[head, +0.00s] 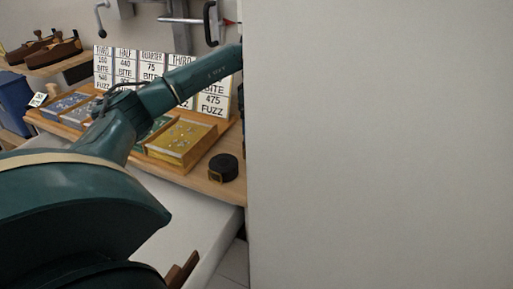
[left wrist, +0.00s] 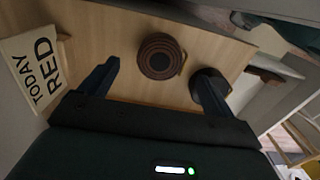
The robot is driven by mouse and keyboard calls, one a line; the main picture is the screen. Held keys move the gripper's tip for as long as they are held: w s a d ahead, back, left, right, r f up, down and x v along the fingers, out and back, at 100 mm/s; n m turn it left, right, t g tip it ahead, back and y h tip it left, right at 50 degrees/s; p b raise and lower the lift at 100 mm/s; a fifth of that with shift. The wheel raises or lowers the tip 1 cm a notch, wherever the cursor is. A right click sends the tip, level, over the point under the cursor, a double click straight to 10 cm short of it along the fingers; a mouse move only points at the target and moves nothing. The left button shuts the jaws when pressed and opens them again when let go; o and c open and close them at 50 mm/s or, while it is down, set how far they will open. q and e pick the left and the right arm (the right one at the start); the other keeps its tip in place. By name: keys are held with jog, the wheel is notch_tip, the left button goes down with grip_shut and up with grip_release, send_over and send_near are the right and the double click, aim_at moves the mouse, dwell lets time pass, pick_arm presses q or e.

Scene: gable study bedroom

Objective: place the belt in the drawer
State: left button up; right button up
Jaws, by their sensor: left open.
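My left gripper (left wrist: 160,72) is open and empty in the left wrist view, above the wooden table. A coiled belt (left wrist: 160,55), dark brown with a metal buckle, lies flat on the table between and a little beyond the fingertips, apart from them. A second dark coil (left wrist: 206,82) sits partly behind the right-hand finger. In the head view a black coil with a gold buckle (head: 223,167) lies near the table's front edge; the gripper is hidden behind the pale panel. A white drawer-like surface (head: 190,235) with a brown handle (head: 182,270) juts out below the table. My right gripper is not visible.
The pale panel (head: 380,150) blocks the right half of the head view. Wooden trays (head: 182,143) of small items and lettered boards (head: 213,104) stand at the back of the table. A "TODAY RED" sign (left wrist: 35,68) is left of the gripper.

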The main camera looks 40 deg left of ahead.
pick_arm(q)
jog(key=f, duration=0.6)
jog(key=shift+s+a+f, duration=0.1)
jog(key=shift+a+f, duration=0.15)
jog(key=c, duration=1.1)
jog(key=shift+r, duration=0.1)
jog(key=shift+c, duration=0.2)
